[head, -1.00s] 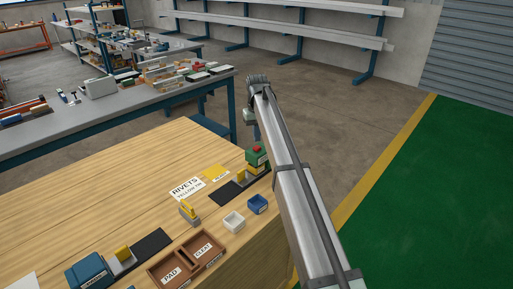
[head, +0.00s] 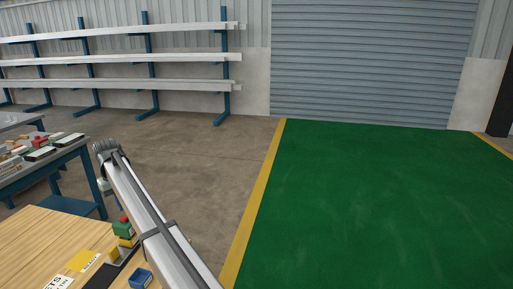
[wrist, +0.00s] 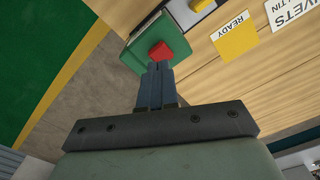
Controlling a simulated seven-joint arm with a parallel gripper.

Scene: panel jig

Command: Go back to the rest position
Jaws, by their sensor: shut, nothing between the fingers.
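My gripper (wrist: 157,75) is shut and empty in the wrist view, its two dark fingers pressed together. Beyond the fingertips is a green box (wrist: 172,42) with a red button (wrist: 160,51) on it. The fingertips overlap the button's edge in the picture; I cannot tell whether they touch it. In the head view my arm reaches out over the bench's right side, and the green box (head: 123,229) stands below the arm's far end. The fingers are too small to make out there.
The wooden bench (head: 35,236) holds a yellow READY card (head: 86,262), shown also in the wrist view (wrist: 235,40), and a blue bin (head: 140,278). A grey table (head: 48,160) stands at left. Green floor (head: 360,200) at right is clear.

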